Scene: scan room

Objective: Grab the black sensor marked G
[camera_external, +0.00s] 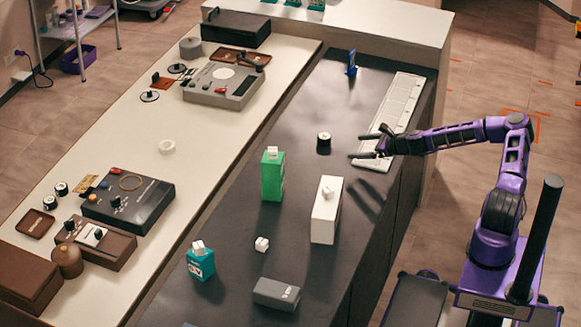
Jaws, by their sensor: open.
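A small black round sensor (324,143) with a pale top stands on the dark counter (300,225). Any letter on it is too small to read. My gripper (355,147) is to its right, with its fingers spread and pointing left toward it. There is a gap between the fingertips and the sensor, and nothing is between the fingers. My gripper appears to be above the counter, with a shadow below it.
A green box (272,175), white box (326,211), teal box (201,262), small white cube (262,244) and grey block (276,294) stand nearer the front. A white strip (392,118) lies at the right edge. Similar black round pieces (61,188) sit on the pale counter.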

